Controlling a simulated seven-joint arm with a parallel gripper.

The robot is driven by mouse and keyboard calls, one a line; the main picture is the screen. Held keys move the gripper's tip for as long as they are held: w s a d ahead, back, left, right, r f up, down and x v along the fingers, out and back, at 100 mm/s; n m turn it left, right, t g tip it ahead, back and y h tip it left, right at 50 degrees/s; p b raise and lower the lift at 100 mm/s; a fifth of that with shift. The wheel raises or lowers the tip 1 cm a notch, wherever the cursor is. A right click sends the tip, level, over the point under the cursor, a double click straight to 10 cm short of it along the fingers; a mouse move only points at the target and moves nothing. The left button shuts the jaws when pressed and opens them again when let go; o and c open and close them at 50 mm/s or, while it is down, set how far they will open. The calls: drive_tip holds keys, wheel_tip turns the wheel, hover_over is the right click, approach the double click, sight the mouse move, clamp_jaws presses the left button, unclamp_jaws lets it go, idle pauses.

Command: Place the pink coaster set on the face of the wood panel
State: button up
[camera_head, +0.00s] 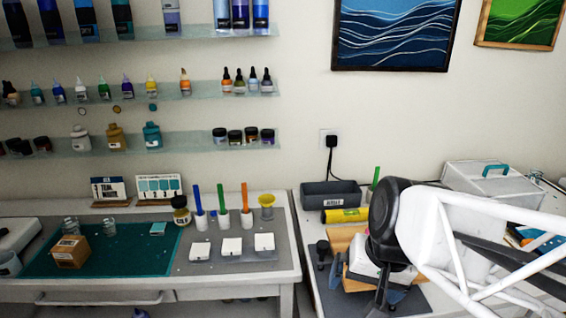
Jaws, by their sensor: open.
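My gripper (378,290) is at the right-hand bench, pointing down, with its jaws open. Tan wood (343,240), which may be the wood panel, shows behind and to the left of my gripper. More tan wood shows lower down, beside a whitish block (362,262). My arm and gripper hide much of this stack, so I cannot tell how its pieces lie or whether they touch my gripper. I cannot make out a pink coaster set anywhere in view.
A dark grey bin (331,195) and a yellow roll (345,215) lie behind the wood. A pale case (492,184) with a teal handle stands at the back right. The left table holds a teal mat (118,258), a cardboard box (71,252) and several white blocks (232,246).

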drive_tip(key=r+n+h, duration=0.1)
drive_tip(key=s+r+n+h, duration=0.1)
drive_tip(key=n, duration=0.1)
drive_tip(key=shift+s+d, duration=0.3)
drive_tip(key=shift+d, duration=0.1)
